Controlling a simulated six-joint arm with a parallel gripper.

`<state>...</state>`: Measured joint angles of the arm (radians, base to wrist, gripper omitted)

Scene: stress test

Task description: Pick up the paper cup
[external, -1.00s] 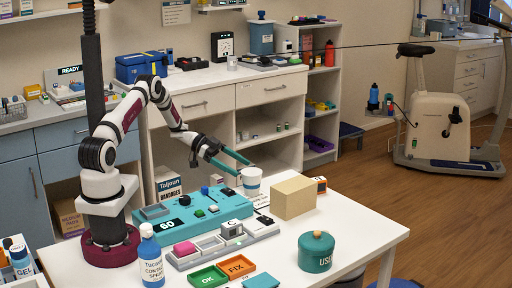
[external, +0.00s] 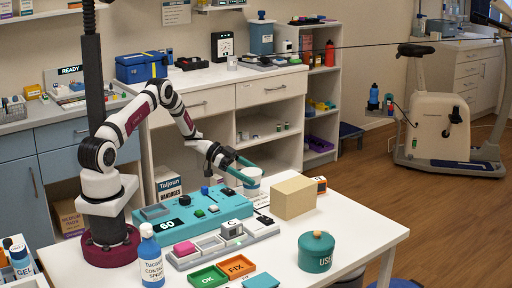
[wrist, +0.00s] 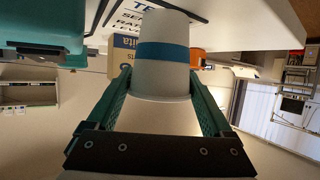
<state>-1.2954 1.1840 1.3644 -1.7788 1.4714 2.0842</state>
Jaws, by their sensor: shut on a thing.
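The paper cup (external: 252,188) is white with a blue band and stands upright at the back of the white table, beside the tan box. In the wrist view the cup (wrist: 160,55) fills the middle, between the two teal fingers. My gripper (external: 250,175) reaches it from the left, with one finger along each side. In the wrist view my gripper (wrist: 158,85) is shut on the cup. The cup's base seems to be at table level; the external view does not show clearly whether it touches.
A tan box (external: 294,197) stands close to the right of the cup. A teal device (external: 190,216) with knobs and a grey tray lie in front and to the left. A teal lidded pot (external: 316,252) stands at front right. The table's right side (external: 365,235) is clear.

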